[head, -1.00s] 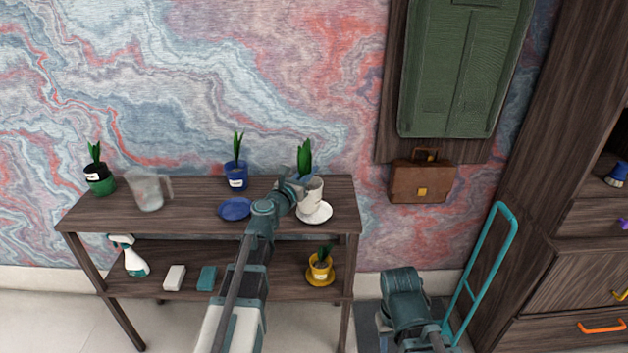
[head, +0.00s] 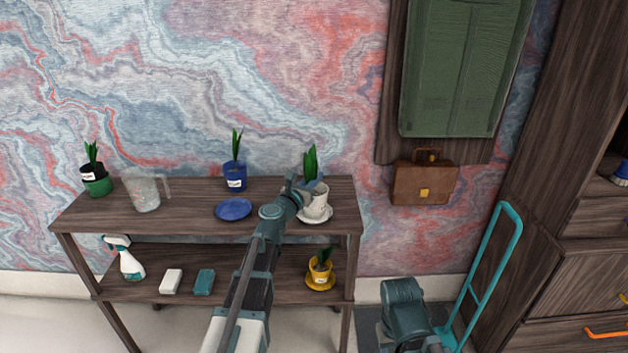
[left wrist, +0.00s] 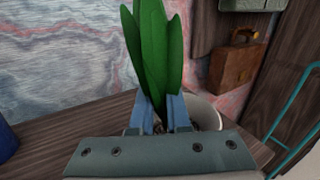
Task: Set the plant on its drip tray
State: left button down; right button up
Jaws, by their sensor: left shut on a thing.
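A white pot (head: 314,203) holds a plant with green leaves (head: 310,160). It stands nearly upright at the white drip tray (head: 326,216) near the right end of the top shelf; whether its base fully touches the tray is hard to tell. My left gripper (head: 298,188) is shut on the pot at its near left side. My right gripper is out of view.
A blue potted plant (head: 236,178), an empty blue saucer (head: 234,209), a clear jug (head: 144,192) and a green potted plant (head: 97,184) share the top shelf. Below are a yellow potted plant (head: 320,272) and a spray bottle (head: 130,262). A teal hand truck (head: 483,270) stands right.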

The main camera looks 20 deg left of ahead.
pick_arm(q)
jog(key=shift+f, duration=0.15)
jog(key=c, duration=0.9)
grip_release()
jog(key=shift+s+r, duration=0.2)
jog(key=shift+r, duration=0.05)
jog(key=v, duration=1.1)
jog(key=shift+s, duration=0.35)
